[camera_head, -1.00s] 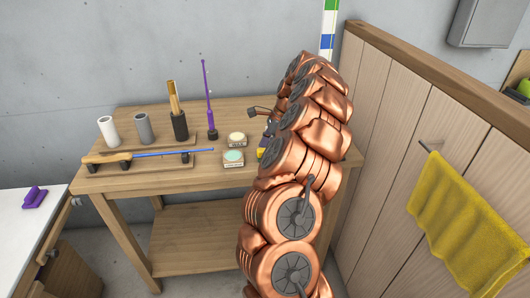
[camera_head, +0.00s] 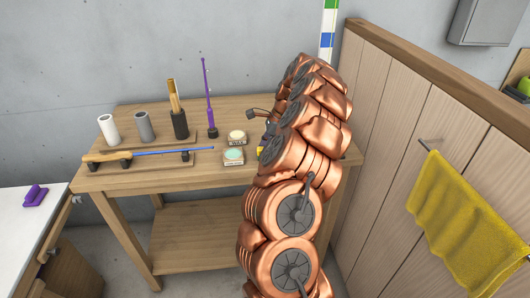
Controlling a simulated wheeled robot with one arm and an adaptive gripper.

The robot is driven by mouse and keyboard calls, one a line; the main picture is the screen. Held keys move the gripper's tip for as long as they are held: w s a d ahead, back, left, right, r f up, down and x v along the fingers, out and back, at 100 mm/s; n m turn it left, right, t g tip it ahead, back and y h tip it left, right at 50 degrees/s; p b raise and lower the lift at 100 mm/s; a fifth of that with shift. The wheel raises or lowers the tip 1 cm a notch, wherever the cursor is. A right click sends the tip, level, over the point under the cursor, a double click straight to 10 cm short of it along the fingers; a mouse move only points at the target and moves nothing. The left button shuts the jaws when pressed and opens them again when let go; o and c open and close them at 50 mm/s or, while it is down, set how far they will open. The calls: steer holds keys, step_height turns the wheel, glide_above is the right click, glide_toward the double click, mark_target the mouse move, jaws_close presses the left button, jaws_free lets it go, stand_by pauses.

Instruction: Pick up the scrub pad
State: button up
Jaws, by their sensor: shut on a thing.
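My gripper (camera_head: 263,119) is mostly hidden behind my copper-coloured arm, over the right part of the wooden workbench (camera_head: 215,178). Only some dark parts of it show at the arm's left edge. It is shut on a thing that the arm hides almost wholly. A small yellow and dark patch (camera_head: 262,153) shows low at the arm's left edge, just right of two small tins. It may be the scrub pad; its shape and its contact with the fingers cannot be seen.
Two round-topped tins (camera_head: 234,155) stand left of the arm. Further left are a blue-bladed tool on a rack (camera_head: 150,153), white and grey cylinders, a dark holder (camera_head: 180,125) and a purple rod (camera_head: 208,100). A wooden partition with a yellow towel (camera_head: 465,220) stands right.

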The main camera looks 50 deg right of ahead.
mark_target(260, 148)
steer(key=shift+r, duration=0.1)
steer(key=shift+r+b, duration=0.7)
steer(key=shift+r, duration=0.8)
steer(key=shift+a+r, duration=0.1)
steer(key=shift+r, duration=0.1)
steer(key=s+a+r+b, duration=0.1)
steer(key=s+a+b, duration=0.3)
steer(key=s+a, duration=0.5)
steer(key=shift+s+a+r, duration=0.2)
steer(key=shift+s+a, duration=0.2)
steer(key=shift+a, duration=1.35)
